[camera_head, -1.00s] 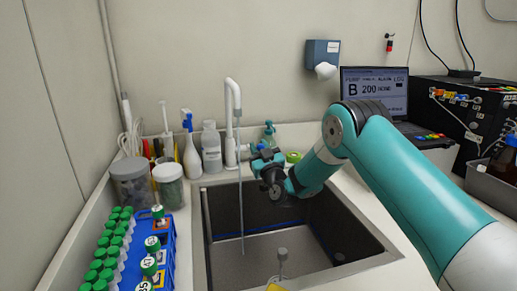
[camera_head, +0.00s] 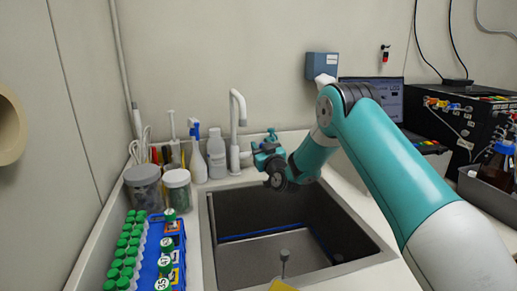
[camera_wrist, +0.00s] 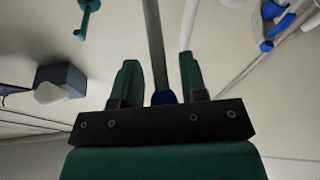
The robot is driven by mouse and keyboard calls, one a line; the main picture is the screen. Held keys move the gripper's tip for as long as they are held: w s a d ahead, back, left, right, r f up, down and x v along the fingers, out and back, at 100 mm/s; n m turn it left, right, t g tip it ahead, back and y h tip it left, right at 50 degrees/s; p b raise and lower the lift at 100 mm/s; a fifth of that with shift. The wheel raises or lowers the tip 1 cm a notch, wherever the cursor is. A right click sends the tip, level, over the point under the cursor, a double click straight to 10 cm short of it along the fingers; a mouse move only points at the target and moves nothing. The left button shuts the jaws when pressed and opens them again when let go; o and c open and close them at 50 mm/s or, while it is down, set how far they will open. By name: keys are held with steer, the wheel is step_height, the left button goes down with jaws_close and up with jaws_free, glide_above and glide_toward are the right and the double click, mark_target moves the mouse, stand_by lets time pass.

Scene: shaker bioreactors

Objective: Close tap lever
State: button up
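The white tap (camera_head: 236,125) stands behind the sink, its spout curving at the top. No water stream shows under the spout. My gripper (camera_head: 260,156) is beside the tap's base on its right, above the sink's back rim. In the wrist view my gripper (camera_wrist: 159,59) has its two teal fingers well apart. A grey upright pipe (camera_wrist: 155,40), probably the tap's, shows between them, with a small blue piece (camera_wrist: 165,97) at its lower end near the palm. I cannot tell whether this is the lever or whether a finger touches it. The lever is not clear in the head view.
The sink (camera_head: 290,225) lies open below my arm. Bottles (camera_head: 217,158) and jars (camera_head: 145,188) stand left of the tap. A blue rack of green-capped tubes (camera_head: 170,250) is at front left. A blue wall box (camera_head: 322,65) and laptop (camera_head: 375,98) are behind my arm.

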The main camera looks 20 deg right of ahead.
steer(key=shift+f, duration=0.15)
steer(key=shift+s+f+b, duration=0.1)
steer(key=shift+s+b, duration=0.15)
steer(key=shift+b, duration=0.15)
steer(key=b+v, duration=1.7)
steer(key=b, duration=0.2)
steer(key=shift+w+r, duration=0.1)
steer(key=shift+r, duration=0.15)
